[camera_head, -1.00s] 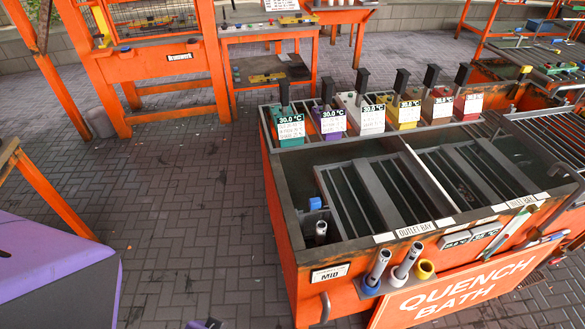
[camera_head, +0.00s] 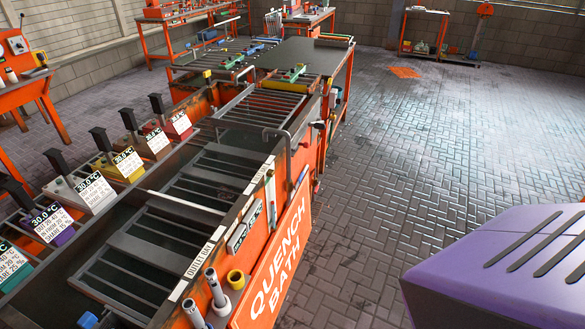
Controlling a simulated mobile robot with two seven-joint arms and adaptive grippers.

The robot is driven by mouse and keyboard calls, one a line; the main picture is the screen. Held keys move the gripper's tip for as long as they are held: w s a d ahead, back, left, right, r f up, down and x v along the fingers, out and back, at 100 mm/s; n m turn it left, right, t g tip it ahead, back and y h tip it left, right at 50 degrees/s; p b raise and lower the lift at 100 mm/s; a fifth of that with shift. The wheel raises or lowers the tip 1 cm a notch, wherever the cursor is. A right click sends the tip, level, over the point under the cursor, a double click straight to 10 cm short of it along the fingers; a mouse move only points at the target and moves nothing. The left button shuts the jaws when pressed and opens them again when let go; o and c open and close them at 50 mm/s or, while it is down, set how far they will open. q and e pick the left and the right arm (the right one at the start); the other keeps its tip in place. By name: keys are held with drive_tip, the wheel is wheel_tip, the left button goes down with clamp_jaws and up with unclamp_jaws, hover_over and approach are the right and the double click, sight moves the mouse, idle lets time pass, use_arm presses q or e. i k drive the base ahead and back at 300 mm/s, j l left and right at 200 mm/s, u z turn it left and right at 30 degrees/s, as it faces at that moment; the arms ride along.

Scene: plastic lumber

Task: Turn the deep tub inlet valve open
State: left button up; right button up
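The orange quench bath (camera_head: 258,194) runs from the lower left to the upper middle, with slatted racks inside. A bent grey pipe (camera_head: 275,132) reaches over its far section, and a small dark knob (camera_head: 318,125) sits just outside the wall there. A blue knob (camera_head: 88,320) shows in the near tub at the bottom edge. I cannot tell which of these, if any, is the deep tub inlet valve, or how it is set. Neither of my grippers is in view.
Labelled coloured blocks with dark levers, such as the red one (camera_head: 177,122), line the bath's left side. Grey tubes (camera_head: 217,287) and a yellow ring (camera_head: 236,279) sit at its front. An orange bench (camera_head: 322,62) stands beyond. The paved floor (camera_head: 420,150) at right is open.

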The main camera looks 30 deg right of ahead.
sight(301, 177)
drive_tip(key=i+l+z, duration=0.25)
drive_tip(key=l, duration=0.25)
drive_tip(key=i+l+z, duration=0.25)
drive_tip(key=l, duration=0.2)
drive_tip(key=i+l+z, duration=0.3)
drive_tip(key=l+u, duration=0.1)
drive_tip(key=u, duration=0.8)
drive_tip(key=l+u, duration=0.15)
drive_tip(key=u, duration=0.35)
drive_tip(key=l+u, duration=0.2)
drive_tip(key=u, duration=0.25)
drive_tip(key=l+u, duration=0.2)
drive_tip(key=u, duration=0.3)
drive_tip(key=l+u, duration=0.4)
drive_tip(key=k+l+u, duration=0.2)
drive_tip(key=l+u, duration=0.25)
drive_tip(key=k+l+u, duration=0.25)
drive_tip(key=l, duration=0.25)
drive_tip(key=k+l+u, duration=0.3)
drive_tip(key=l, duration=0.15)
drive_tip(key=k+l+u, duration=0.15)
drive_tip(key=k+l, duration=0.75)
drive_tip(key=l, duration=0.15)
drive_tip(key=k+l, duration=0.15)
drive_tip(key=l, duration=0.2)
drive_tip(key=k+l, duration=0.35)
drive_tip(key=l, duration=0.3)
